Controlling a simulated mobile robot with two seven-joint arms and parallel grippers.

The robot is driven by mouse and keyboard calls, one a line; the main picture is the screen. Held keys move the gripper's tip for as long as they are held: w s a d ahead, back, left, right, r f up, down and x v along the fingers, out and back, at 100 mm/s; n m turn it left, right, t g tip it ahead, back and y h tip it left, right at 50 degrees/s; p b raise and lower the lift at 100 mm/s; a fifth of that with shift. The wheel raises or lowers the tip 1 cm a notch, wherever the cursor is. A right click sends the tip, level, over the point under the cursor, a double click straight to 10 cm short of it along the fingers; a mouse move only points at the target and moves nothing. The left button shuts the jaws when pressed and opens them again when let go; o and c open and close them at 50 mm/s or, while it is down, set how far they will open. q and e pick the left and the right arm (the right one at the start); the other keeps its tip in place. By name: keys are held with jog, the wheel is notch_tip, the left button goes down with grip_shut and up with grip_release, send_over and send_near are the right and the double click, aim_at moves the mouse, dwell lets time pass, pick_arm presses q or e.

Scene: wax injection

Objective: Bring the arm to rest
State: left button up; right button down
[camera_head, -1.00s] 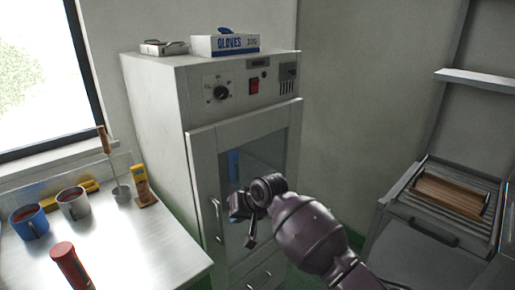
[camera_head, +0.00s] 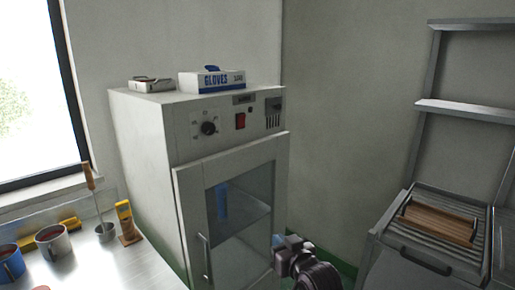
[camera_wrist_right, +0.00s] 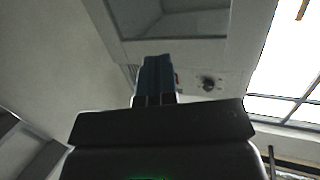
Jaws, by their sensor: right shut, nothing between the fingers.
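My right gripper (camera_head: 278,243) shows at the bottom of the head view, in front of the lower right part of the white cabinet (camera_head: 140,140). It is shut and empty. In the right wrist view its closed fingers (camera_wrist_right: 157,75) stand together against the cabinet, whose control panel and glass door show behind. The cabinet door (camera_head: 190,215) looks closed, and a blue item (camera_head: 222,200) shows through its glass. My left gripper is in neither view.
A glove box (camera_head: 212,80) and a small tray (camera_head: 151,84) are on top of the cabinet. A drawer unit with a wooden block (camera_head: 438,223) stands at right.

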jog(key=s+d+f+m+g+h, duration=0.1)
jog(key=s+d+f+h, duration=0.1)
jog(key=s+d+f, duration=0.5)
jog(key=s+d+f+m+g+h, duration=0.1)
jog(key=s+d+f, duration=0.6)
jog(key=s, duration=0.7)
jog(key=s+d+f+m+g+h, duration=0.1)
jog(key=s+d+f+h, duration=0.3)
jog(key=s+d+f, duration=0.4)
jog(key=s+f, duration=0.1)
jog(key=s, duration=0.2)
jog(key=shift+s+m, duration=0.2)
jog(key=shift+m, duration=0.1)
